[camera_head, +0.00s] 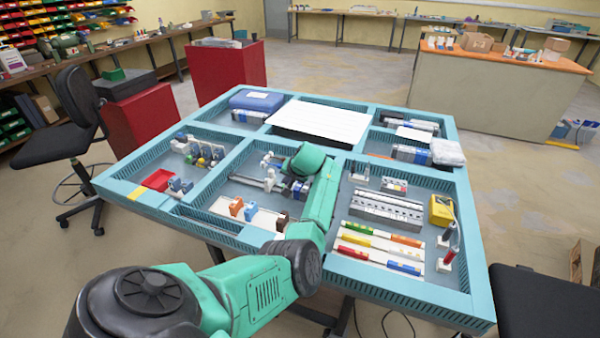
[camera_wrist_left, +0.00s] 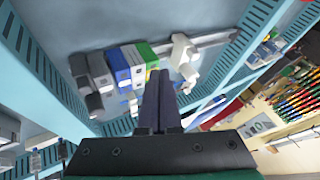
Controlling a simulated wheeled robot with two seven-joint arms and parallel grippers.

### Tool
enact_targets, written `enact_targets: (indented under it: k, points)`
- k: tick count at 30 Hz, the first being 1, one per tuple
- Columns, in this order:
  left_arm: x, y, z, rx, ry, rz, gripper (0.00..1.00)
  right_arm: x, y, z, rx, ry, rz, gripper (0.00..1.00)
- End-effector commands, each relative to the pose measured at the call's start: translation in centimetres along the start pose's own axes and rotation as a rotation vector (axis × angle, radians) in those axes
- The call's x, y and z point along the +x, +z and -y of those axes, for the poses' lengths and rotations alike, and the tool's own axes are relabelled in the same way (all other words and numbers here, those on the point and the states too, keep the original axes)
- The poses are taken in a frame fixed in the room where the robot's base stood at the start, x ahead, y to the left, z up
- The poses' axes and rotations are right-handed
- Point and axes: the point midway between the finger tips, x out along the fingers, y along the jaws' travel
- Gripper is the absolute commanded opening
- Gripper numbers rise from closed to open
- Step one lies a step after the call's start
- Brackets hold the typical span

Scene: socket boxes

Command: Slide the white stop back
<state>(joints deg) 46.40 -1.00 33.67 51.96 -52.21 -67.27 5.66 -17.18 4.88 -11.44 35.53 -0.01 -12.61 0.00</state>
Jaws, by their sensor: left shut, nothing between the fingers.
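The white stop (camera_wrist_left: 184,52) sits on a grey metal rail (camera_wrist_left: 215,40) in the left wrist view, just beyond my fingertips. My left gripper (camera_wrist_left: 160,78) is shut and empty, its two dark fingers pressed together and pointing at the rail. The fingertips lie close to the stop's near side; I cannot tell whether they touch it. A row of blue, white and green modules (camera_wrist_left: 127,65) stands left of the stop on the same line. In the head view my green left arm reaches over the middle compartment and hides part of the rail. My right gripper is not in view.
The blue table frame (camera_head: 160,205) has raised slotted walls between compartments. Left of the arm is a compartment with a red tray (camera_head: 158,180). Right of it are rails, coloured blocks and a yellow device (camera_head: 441,210). A white panel (camera_head: 318,120) lies behind.

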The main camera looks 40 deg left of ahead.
Motion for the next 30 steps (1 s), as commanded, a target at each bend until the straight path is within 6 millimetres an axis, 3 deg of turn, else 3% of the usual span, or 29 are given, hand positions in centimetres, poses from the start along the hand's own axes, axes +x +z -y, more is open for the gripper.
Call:
enact_targets:
  k: [5,15,24,26,30]
  points:
    - [-2.1,0.0,-0.1,-0.001,0.002,-0.002,0.00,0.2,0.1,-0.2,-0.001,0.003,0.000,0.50]
    - [-8.3,0.1,-0.1,0.000,0.002,-0.002,0.00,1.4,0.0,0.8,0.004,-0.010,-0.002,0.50]
    - [-9.2,0.1,0.0,0.000,0.001,0.001,0.00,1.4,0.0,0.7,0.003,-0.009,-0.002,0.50]
    - [-9.5,-0.1,0.2,0.000,0.001,0.001,0.00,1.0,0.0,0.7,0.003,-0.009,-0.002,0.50]
    - [-11.8,-1.4,1.5,0.000,0.001,0.000,0.00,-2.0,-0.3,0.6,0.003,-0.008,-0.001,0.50]
